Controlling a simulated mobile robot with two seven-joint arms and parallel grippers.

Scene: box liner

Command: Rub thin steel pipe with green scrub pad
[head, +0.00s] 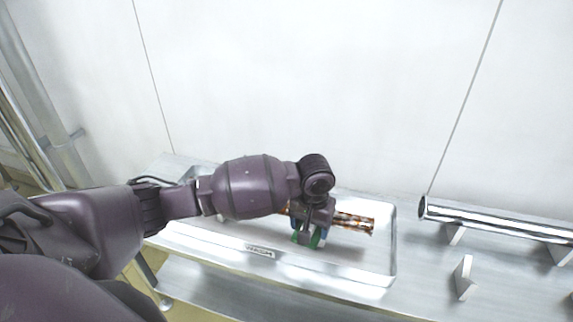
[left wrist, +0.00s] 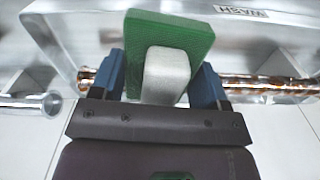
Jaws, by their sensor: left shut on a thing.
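My left gripper (head: 309,236) has blue fingers and is shut on the pale handle block (left wrist: 167,75) of the green scrub pad (left wrist: 170,30). In the head view only a little green of the pad (head: 314,240) shows under the gripper. A thin steel pipe (head: 355,223) with brown, rusty-looking patches lies lengthwise in the metal tray. In the left wrist view the pipe (left wrist: 262,83) passes behind the pad and fingers, showing on both sides. The pad is at the pipe's middle; whether they touch is hidden. My right gripper is not in view.
The shallow metal tray (head: 391,262) has a raised rim and a label plate reading "WASH" (left wrist: 243,11). A thicker shiny pipe (head: 500,218) rests on upright supports at the right. A pale wall stands close behind the bench.

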